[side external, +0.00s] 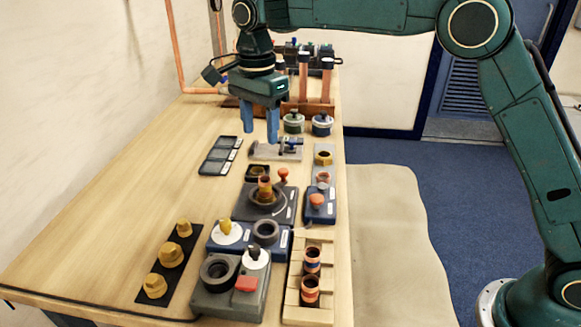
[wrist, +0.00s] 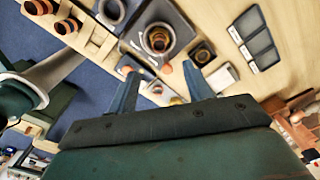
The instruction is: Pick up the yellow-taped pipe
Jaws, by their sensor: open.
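My gripper (side external: 260,136) has two blue fingers, spread apart and empty, pointing down above the back middle of the table. In the wrist view the fingers (wrist: 162,80) are also apart with nothing between them. Upright copper pipes (side external: 303,82) with dark tops stand in a wooden rack (side external: 308,108) at the back, behind and to the right of my gripper. Another copper pipe (side external: 326,85) stands beside it, and my gripper partly hides the rack. I cannot make out yellow tape on any pipe.
A grey clamp fixture (side external: 275,152) lies below my gripper. Dark trays (side external: 220,156) are to its left. Fixtures with round sockets (side external: 265,203) and a wooden tray (side external: 296,285) of copper fittings stand nearer. Yellow knobs (side external: 171,254) sit front left. The table's left middle is clear.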

